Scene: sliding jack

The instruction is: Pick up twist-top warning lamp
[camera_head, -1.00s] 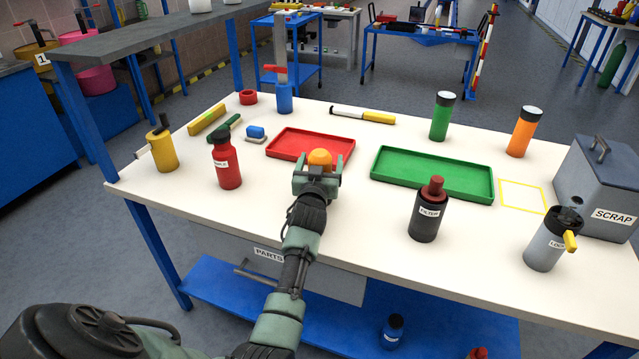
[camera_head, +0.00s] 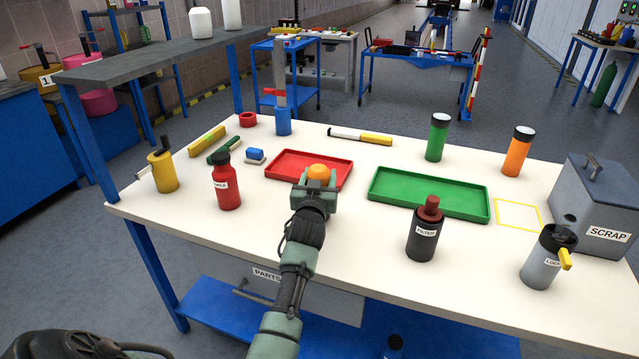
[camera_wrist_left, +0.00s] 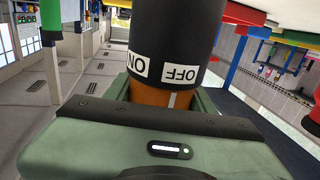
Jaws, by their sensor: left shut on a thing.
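The twist-top warning lamp shows in the head view as an orange dome (camera_head: 318,172) just above my left gripper (camera_head: 315,190), in front of the red tray. In the left wrist view, its black collar (camera_wrist_left: 175,42) carries ON and OFF labels, seen upside down. The lamp's orange part (camera_wrist_left: 150,96) with a pale mark sits between the jaws of my left gripper (camera_wrist_left: 155,105). The left gripper is shut on the lamp. The gripper hides much of the lamp in the head view, and whether it touches the table cannot be told. My right gripper is not in view.
A red tray (camera_head: 283,174) lies behind the lamp and a green tray (camera_head: 380,193) to its right. A red bottle (camera_head: 226,183) stands left, a black filter canister (camera_head: 425,232) right. A grey scrap box (camera_head: 600,210) is at the right end.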

